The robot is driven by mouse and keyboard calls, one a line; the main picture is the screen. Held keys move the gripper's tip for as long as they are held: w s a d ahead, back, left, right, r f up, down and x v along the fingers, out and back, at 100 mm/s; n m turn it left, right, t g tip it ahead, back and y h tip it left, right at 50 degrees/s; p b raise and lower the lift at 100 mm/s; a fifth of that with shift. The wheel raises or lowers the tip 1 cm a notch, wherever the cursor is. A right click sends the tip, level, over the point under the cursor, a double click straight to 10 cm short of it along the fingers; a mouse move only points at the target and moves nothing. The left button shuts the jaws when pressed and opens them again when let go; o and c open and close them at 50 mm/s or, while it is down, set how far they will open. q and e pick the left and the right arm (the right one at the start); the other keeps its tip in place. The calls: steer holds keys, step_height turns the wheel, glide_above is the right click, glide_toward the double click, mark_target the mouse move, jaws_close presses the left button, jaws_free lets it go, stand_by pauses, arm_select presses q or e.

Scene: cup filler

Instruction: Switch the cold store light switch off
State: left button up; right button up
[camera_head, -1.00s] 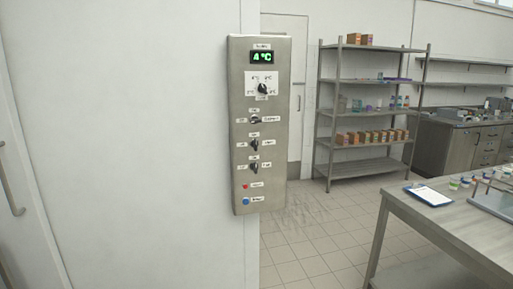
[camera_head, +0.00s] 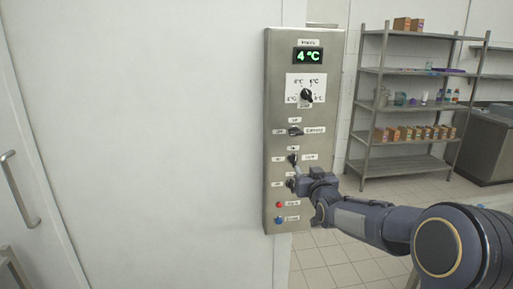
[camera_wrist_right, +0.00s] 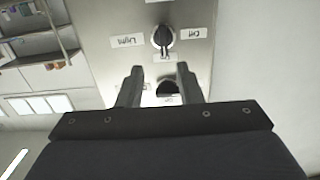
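The light switch is a dark rotary knob (camera_wrist_right: 163,38) on a steel control panel (camera_head: 273,110). The right wrist view shows it upside down, between "Light" and "Off" labels, its pointer towards the "On" label. My right gripper (camera_head: 297,174) is close in front of the panel's lower knobs. In the right wrist view its two fingers (camera_wrist_right: 162,73) are apart with nothing held; the light knob lies beyond their tips. Another knob (camera_wrist_right: 168,88) shows between them, partly hidden. My left gripper is out of view.
The panel also has a 4 °C display (camera_head: 308,56), a temperature dial (camera_head: 306,95), a red button (camera_head: 278,204) and a blue button (camera_head: 278,220). A white wall (camera_head: 150,120) is on the left. A shelf rack (camera_head: 400,168) stands behind at right.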

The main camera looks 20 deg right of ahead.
mark_target(296, 157)
steer(key=p+x, duration=0.1)
steer(key=x, duration=0.3)
steer(key=r+p+x, duration=0.1)
steer(key=x, duration=0.2)
steer(key=shift+w+a+p, duration=0.2)
steer(key=shift+a+p, duration=0.1)
steer(key=shift+w+d+f, duration=0.15)
steer(key=shift+w+d, duration=0.05)
steer(key=shift+w, duration=0.5)
jaws_close()
